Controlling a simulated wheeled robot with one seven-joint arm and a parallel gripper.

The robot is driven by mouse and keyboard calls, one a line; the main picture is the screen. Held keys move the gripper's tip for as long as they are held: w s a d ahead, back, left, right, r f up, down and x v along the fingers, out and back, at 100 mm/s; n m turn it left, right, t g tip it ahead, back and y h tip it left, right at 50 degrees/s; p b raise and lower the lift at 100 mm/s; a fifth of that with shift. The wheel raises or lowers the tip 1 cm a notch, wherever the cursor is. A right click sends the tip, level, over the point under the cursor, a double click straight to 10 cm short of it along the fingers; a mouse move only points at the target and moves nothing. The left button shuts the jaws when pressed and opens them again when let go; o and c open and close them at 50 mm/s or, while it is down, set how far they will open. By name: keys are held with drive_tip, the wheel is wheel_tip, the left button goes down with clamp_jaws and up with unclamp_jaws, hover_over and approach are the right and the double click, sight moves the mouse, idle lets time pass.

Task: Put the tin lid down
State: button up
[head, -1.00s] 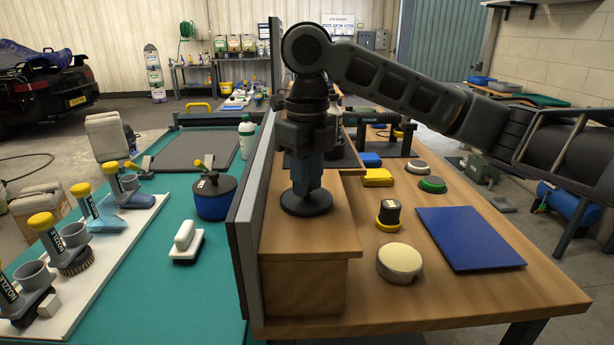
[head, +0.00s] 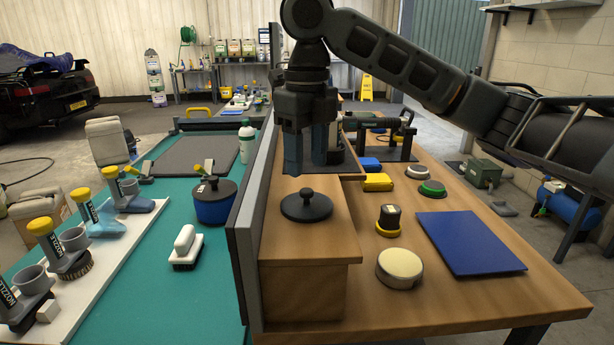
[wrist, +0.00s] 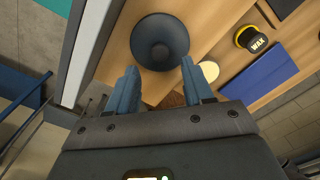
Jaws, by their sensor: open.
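The tin lid (head: 306,206) is a dark round disc with a small knob. It lies flat, knob up, on top of the wooden block (head: 332,247) beside the grey upright panel. My gripper (head: 307,150) is above the lid and apart from it, with its blue fingers pointing down. In the wrist view the lid (wrist: 160,42) lies just beyond the fingertips, and my gripper (wrist: 160,75) is open with nothing between its fingers.
The grey panel (head: 252,230) stands close along the block's left side. A round cream-topped tin (head: 400,268), a yellow-and-black wax pot (head: 388,221) and a blue mat (head: 470,243) lie to the right. A blue pot (head: 213,203) stands left of the panel.

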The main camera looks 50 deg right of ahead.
sight(307, 190)
wheel_tip(307, 190, up, 7)
idle(0.3)
drive_tip(key=shift+f, duration=0.1)
idle(0.4)
